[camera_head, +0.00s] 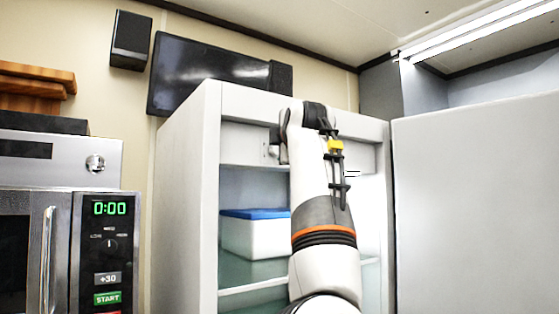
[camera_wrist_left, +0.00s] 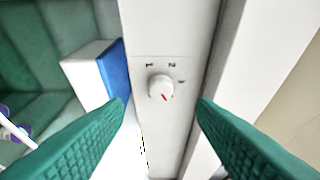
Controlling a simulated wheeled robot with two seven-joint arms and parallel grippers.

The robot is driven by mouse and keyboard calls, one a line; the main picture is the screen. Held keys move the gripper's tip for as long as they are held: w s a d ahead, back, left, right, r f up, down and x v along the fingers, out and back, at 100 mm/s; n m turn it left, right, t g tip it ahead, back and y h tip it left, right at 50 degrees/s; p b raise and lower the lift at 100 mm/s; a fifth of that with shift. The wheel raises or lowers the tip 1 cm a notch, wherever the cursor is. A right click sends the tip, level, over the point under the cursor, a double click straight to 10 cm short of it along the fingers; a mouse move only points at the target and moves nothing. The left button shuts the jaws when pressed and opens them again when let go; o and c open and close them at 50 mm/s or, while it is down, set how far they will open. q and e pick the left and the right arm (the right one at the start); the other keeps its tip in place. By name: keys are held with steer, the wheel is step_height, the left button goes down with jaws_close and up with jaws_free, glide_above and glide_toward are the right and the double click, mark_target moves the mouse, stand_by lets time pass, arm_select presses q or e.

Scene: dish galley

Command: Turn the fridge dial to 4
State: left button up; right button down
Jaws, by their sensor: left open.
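The fridge dial (camera_wrist_left: 159,85) is a round white knob on a pale panel in the left wrist view. Its red mark points down and slightly right in that picture. Small printed marks sit around it; I read 1 and 2 above, and the one at its right is unclear. My left gripper (camera_wrist_left: 162,102) is open, with one green finger on each side of the dial and no visible contact. In the head view my left arm reaches up to the top of the open fridge (camera_head: 187,190), and its gripper (camera_head: 281,146) is small and partly hidden. My right gripper is not in view.
A white box with a blue lid (camera_head: 254,236) stands on a fridge shelf; it also shows in the left wrist view (camera_wrist_left: 116,68). The open fridge door (camera_head: 475,200) fills the right side. A microwave (camera_head: 108,250) stands at the left.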

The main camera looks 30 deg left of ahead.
arm_select(q)
steer(key=b+v, duration=0.1)
steer(key=v, duration=0.4)
steer(key=shift+s+d+b, duration=0.1)
steer(key=shift+s+b, duration=0.1)
steer(key=shift+b, duration=0.1)
